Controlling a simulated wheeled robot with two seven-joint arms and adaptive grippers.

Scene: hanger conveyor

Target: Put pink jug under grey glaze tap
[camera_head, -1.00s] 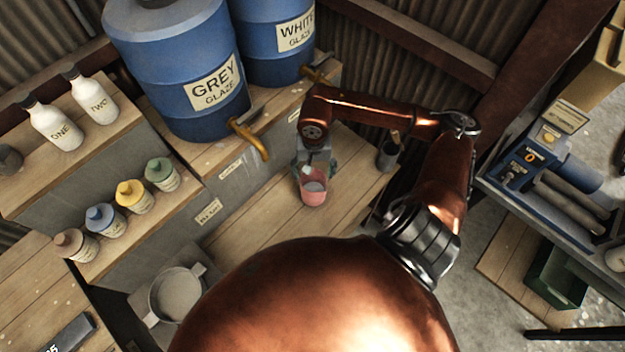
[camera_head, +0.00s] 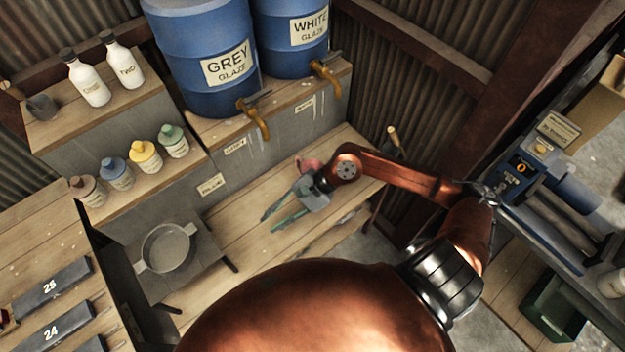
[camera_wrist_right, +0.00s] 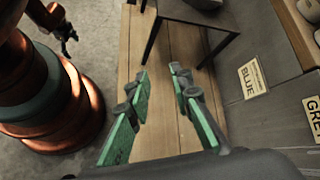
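The pink jug (camera_head: 308,165) is on the wooden bench, mostly hidden behind my right gripper's wrist in the head view. My right gripper (camera_head: 269,224) is open and empty above the bench, its fingers pointing to the lower left, away from the jug. In the wrist view its green-padded fingers (camera_wrist_right: 160,76) stand apart with only bench boards between them. The grey glaze tap (camera_head: 256,120) sticks out from the blue GREY GLAZE barrel (camera_head: 205,90), above and left of the jug. What looks like my left gripper (camera_wrist_right: 65,36) shows small in the wrist view; its opening is unclear.
The white glaze tap (camera_head: 325,78) is right of the grey one. A grey two-handled basin (camera_head: 167,248) stands on a low stand at left. Small glaze bottles (camera_head: 146,156) line a shelf. A wooden handle (camera_head: 393,138) rises behind my arm. The bench middle (camera_head: 235,222) is clear.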

